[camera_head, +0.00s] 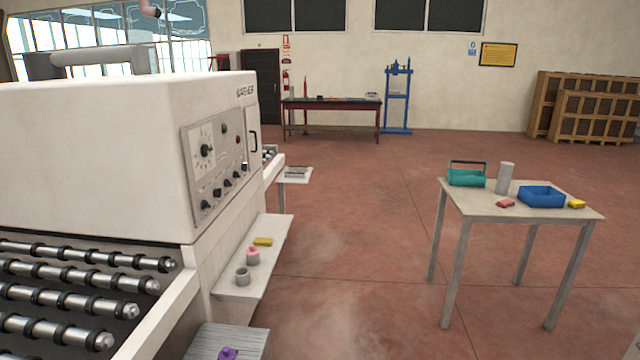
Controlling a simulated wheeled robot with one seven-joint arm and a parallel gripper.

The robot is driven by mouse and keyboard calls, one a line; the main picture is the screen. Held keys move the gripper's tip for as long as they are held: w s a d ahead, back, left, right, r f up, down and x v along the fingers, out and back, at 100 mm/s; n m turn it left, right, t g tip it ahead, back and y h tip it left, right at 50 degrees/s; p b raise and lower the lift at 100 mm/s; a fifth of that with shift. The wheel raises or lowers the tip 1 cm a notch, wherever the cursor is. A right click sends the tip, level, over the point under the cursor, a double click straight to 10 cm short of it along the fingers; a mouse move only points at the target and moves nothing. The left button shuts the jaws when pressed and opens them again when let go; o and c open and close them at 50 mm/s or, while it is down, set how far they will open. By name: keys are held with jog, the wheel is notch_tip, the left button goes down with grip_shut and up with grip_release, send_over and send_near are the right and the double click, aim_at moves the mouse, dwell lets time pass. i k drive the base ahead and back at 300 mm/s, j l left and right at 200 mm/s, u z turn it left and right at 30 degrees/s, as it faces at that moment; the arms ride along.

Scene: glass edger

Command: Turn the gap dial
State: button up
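The white machine (110,140) fills the left side, with a light grey control panel (193,160) on the side facing right. A dark round dial (206,150) with marks around it sits at the panel's upper left. A row of dark knobs runs along the panel's lower part, among them a front knob (205,204) and a second knob (217,192). The labels are too small to read, so I cannot tell which one is the gap dial. My gripper is not in view.
A narrow shelf (262,270) below the panel holds a grey cup, a pink item and a yellow block. Rollers (60,290) lie at lower left. A grey table (470,205) with a blue tray (541,196) stands right. The floor between is clear.

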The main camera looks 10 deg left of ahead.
aim_at(205, 150)
jog(key=i+l, duration=0.15)
jog(key=i, duration=0.5)
jog(key=i+l, duration=0.2)
jog(key=i, duration=0.45)
jog(key=i+l, duration=0.15)
jog(key=i, duration=0.55)
